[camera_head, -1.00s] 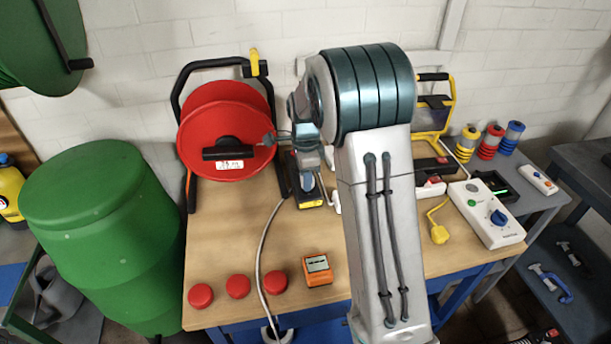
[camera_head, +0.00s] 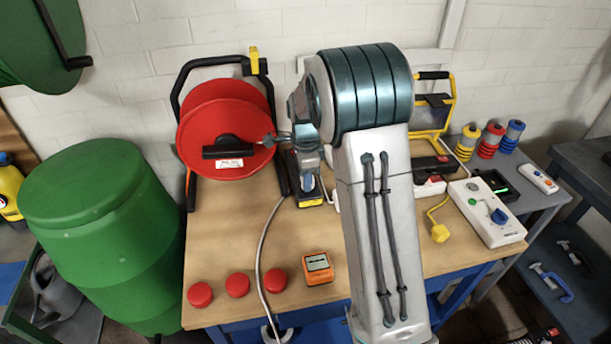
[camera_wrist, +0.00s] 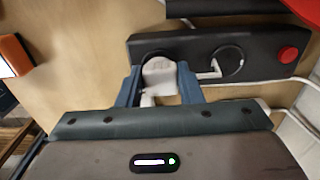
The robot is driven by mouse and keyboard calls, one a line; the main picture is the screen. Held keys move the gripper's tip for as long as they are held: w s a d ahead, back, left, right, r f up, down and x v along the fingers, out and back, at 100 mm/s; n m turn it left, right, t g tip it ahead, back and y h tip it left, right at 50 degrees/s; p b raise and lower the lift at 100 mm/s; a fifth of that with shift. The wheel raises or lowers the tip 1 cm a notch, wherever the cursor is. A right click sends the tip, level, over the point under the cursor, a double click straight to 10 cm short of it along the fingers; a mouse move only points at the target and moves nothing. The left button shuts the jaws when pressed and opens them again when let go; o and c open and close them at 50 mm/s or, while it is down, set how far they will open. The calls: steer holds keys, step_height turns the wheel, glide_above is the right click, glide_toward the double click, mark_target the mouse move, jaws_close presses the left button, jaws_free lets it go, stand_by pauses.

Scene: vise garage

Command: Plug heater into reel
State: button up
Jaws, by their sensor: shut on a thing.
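My gripper (camera_wrist: 160,88) has its two blue fingers closed on a white plug (camera_wrist: 160,75). The plug is over the left round socket of a dark socket panel (camera_wrist: 192,45); I cannot tell whether it is fully seated. The panel's other round socket (camera_wrist: 228,63) shows a white angled piece, and a red button is at the right end. In the head view, the red reel (camera_head: 222,112) stands at the back left of the bench, and my gripper (camera_head: 310,190) is just right of it, partly hidden by my arm. I cannot identify the heater.
A yellow-framed device (camera_head: 433,105) and a white box with a blue knob (camera_head: 488,212) stand to the right. An orange device (camera_head: 318,268) and red caps (camera_head: 238,286) lie near the front edge. A pale cable (camera_head: 263,235) crosses the bench. A green barrel (camera_head: 100,235) is at left.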

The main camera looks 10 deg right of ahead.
steer(key=shift+f, duration=0.3)
steer(key=o, duration=1)
steer(key=shift+r, duration=0.1)
step_height(320, 180, up, 14)
steer(key=shift+b, duration=0.4)
steer(key=s+f+n+t, duration=0.2)
steer(key=s+n, duration=1.6)
steer(key=s, duration=1)
steer(key=shift+d+f+t, duration=0.3)
steer(key=shift+f+t, duration=0.05)
steer(key=shift+t, duration=0.15)
